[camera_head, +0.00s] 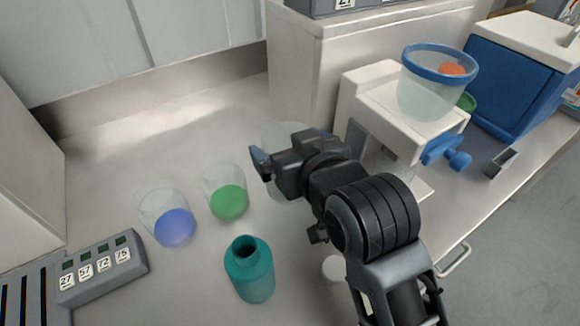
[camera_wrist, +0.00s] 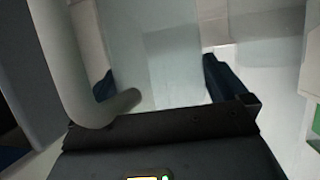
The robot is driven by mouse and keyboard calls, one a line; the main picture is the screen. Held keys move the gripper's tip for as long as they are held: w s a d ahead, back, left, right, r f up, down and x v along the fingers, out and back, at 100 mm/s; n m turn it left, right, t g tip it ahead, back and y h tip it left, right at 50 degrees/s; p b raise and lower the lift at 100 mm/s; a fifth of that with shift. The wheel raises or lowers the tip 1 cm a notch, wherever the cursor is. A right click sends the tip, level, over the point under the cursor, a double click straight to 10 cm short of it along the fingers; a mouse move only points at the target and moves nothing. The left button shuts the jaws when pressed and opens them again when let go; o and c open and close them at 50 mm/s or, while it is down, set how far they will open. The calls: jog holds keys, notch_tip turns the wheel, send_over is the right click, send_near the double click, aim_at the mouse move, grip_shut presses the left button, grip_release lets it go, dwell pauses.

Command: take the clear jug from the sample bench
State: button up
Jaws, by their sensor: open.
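The clear jug (camera_head: 283,130) stands on the pale sample bench (camera_head: 130,135), mostly hidden behind my gripper (camera_head: 263,165) in the head view. In the wrist view, a clear, pale wall, apparently the jug (camera_wrist: 155,50), fills the space between the two dark fingers of my gripper (camera_wrist: 160,85). A thick, pale curved bar, perhaps the jug's handle (camera_wrist: 70,70), passes in front of the left finger. My gripper is open, with its fingers either side of the clear wall. I cannot tell whether they touch it.
A clear beaker with green contents (camera_head: 229,200), one with blue-violet contents (camera_head: 175,226) and a teal bottle (camera_head: 250,270) stand left of my arm. A numbered grey block (camera_head: 103,268) lies front left. A white machine (camera_head: 375,95) carrying a blue-rimmed clear tub (camera_head: 425,95) stands at right.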

jog(key=c, duration=1.1)
jog(key=shift+o, duration=0.2)
